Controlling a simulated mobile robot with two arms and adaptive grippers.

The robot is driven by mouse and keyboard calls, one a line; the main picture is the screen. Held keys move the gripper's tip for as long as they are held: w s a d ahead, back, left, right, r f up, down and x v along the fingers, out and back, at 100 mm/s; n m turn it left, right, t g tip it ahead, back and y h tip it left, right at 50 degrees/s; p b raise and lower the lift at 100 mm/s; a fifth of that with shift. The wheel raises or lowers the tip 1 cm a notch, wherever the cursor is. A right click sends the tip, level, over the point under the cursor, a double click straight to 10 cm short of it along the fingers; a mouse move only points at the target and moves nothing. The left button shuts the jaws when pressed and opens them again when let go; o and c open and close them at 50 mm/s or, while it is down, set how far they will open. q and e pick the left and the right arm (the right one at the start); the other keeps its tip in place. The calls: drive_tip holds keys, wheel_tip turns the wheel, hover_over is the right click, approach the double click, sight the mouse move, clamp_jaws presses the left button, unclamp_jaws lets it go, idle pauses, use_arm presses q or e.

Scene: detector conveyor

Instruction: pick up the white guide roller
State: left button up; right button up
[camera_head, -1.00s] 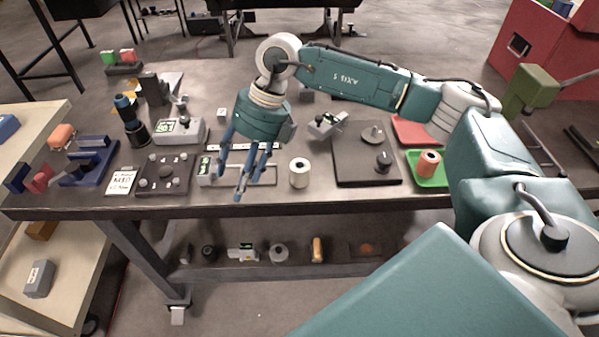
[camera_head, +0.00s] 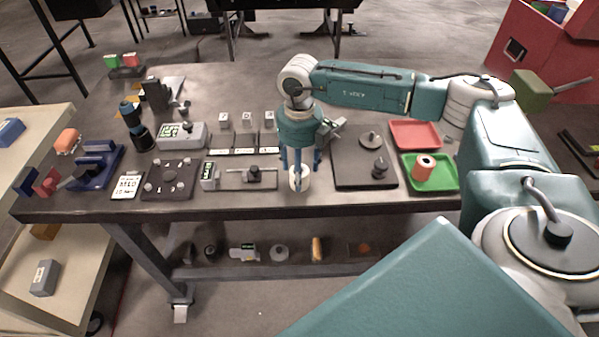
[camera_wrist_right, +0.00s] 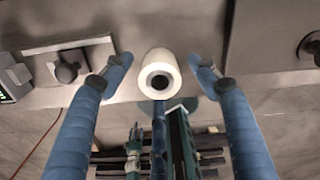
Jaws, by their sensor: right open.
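The white guide roller (camera_head: 301,180) stands upright on the table near its front edge, partly hidden behind my right gripper's fingers in the head view. In the right wrist view the roller (camera_wrist_right: 158,75) shows its white body and dark centre hole. My right gripper (camera_head: 300,178) points down over it, blue fingers spread around it. In the right wrist view the open fingers (camera_wrist_right: 160,68) lie left and right of the roller, with gaps on both sides. My left gripper is not in view.
Left of the roller is a gauge fixture (camera_head: 245,177) with a dark knob. To the right are a dark plate with knobs (camera_head: 350,178), a red tray (camera_head: 415,133) and a green tray (camera_head: 440,183) holding an orange roller (camera_head: 424,167). The table's front edge (camera_head: 250,209) is close.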

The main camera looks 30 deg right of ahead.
drive_tip(key=shift+f, duration=1.05)
drive_tip(key=c, duration=1.3)
drive_tip(key=shift+c, duration=0.2)
drive_tip(key=shift+w+r, duration=0.1)
drive_tip(key=shift+r, duration=0.05)
